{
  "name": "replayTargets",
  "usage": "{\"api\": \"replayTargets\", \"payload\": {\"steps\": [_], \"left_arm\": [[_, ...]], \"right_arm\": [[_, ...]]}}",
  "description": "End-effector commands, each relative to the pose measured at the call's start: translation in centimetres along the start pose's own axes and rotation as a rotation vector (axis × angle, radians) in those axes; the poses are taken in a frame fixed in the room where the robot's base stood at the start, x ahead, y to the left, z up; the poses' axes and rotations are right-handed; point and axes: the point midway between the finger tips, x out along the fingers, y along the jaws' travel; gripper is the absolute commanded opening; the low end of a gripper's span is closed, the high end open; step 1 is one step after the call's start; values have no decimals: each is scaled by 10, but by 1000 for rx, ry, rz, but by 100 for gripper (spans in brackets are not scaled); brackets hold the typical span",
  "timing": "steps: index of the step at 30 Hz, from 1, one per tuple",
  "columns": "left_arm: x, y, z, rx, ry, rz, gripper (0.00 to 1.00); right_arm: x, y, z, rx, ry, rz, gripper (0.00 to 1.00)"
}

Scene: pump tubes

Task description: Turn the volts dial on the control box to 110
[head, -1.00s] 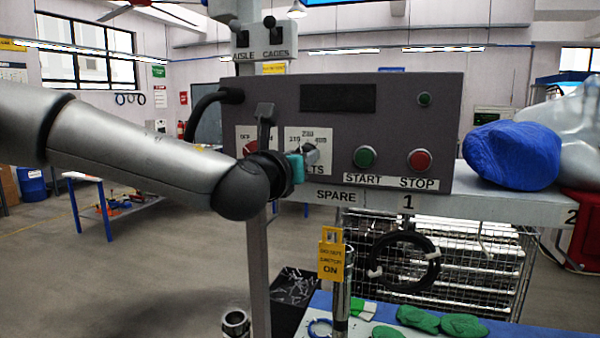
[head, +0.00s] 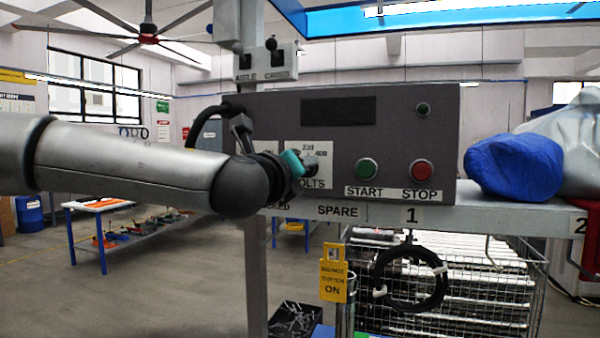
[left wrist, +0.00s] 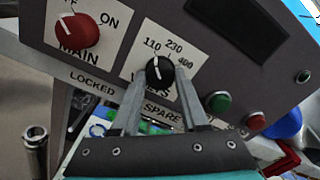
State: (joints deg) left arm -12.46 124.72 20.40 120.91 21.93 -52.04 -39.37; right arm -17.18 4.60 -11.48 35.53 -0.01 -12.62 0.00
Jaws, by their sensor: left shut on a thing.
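The control box (head: 430,110) is a dark grey box on a shelf. Its volts dial (left wrist: 159,70) is a round black knob with a white pointer line, on a white plate marked 110, 230 and 400. In the left wrist view the pointer line points up toward the 110 mark (left wrist: 152,43). My left gripper (head: 310,166) is at the dial plate, its two fingers on either side of the knob and shut on it. In the head view the gripper hides the knob and part of the scale. My right gripper is in neither view.
A red main dial (left wrist: 76,30) is beside the volts plate. A green start button (head: 367,169) and a red stop button (head: 421,170) are to the right. A blue bundle (head: 514,167) lies on the shelf. A yellow tag (head: 334,272) hangs below.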

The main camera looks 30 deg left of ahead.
Motion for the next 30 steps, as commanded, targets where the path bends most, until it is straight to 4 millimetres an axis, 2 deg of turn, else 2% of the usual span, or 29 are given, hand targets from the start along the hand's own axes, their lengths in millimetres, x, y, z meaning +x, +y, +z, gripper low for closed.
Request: {"api": "replayTargets", "payload": {"steps": [9,10,17,26,30], "left_arm": [[0,-1,2,-6,-3,-1,0],[0,-1,2,-6,-3,-1,46],[0,0,1,-4,-2,-1,72],[-1,0,0,-3,-1,-1,74],[-8,-1,0,-3,0,-2,74]], "right_arm": [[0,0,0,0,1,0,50],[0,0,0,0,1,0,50],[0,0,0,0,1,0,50],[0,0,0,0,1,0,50],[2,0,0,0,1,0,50]]}}
